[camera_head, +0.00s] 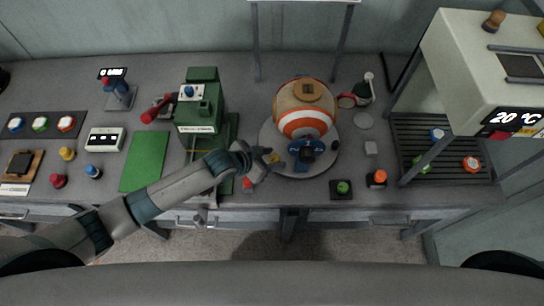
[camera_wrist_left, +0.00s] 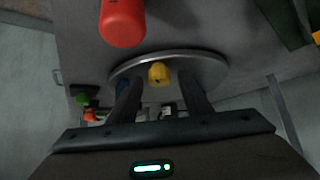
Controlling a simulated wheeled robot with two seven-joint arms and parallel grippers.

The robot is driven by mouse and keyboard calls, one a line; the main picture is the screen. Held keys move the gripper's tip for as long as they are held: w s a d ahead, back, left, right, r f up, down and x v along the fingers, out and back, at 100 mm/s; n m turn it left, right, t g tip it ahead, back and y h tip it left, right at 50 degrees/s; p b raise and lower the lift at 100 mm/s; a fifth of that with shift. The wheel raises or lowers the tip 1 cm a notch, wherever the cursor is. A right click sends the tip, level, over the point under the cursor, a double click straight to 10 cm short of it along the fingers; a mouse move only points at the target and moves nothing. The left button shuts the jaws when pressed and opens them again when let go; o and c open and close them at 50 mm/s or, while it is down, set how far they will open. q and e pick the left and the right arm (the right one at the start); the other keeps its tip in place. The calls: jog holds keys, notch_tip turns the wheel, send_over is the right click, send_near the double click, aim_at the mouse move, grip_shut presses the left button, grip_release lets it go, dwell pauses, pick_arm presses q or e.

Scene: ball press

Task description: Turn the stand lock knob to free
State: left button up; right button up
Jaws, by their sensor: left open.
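The ball (camera_head: 305,108), striped orange, white and tan, sits on a round grey stand (camera_head: 274,138). A small yellow knob (camera_head: 275,159) is at the stand's left front; it also shows in the left wrist view (camera_wrist_left: 159,73), at the disc's edge. I cannot read its lock position. My left gripper (camera_head: 265,157) is beside the knob at the stand's left edge. In the left wrist view the fingers of this gripper (camera_wrist_left: 160,97) are apart and empty, with the knob between and beyond their tips. My right gripper is not in view.
A blue clamp-like part (camera_head: 307,152) stands at the ball's front. A red piece (camera_head: 248,184) lies near the table's front edge, below my left gripper. A green press (camera_head: 199,115) stands left of the stand. A green button box (camera_head: 342,188) is to the right.

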pick_arm(q)
jog(key=c, duration=1.1)
jog(key=shift+o, duration=0.2)
jog(key=shift+s+d+n+t+y, duration=0.15)
jog(key=shift+n+t+y, duration=0.3)
jog(key=shift+n, duration=0.35)
jog(key=shift+s+d+n+t+y, duration=0.1)
jog(key=shift+n+t+y, duration=0.3)
jog(key=shift+n, duration=0.4)
jog(key=shift+n+t+y, duration=0.65)
jog(key=shift+n+y, duration=0.8)
jog(key=shift+n, duration=0.55)
jog(key=shift+w, duration=0.1)
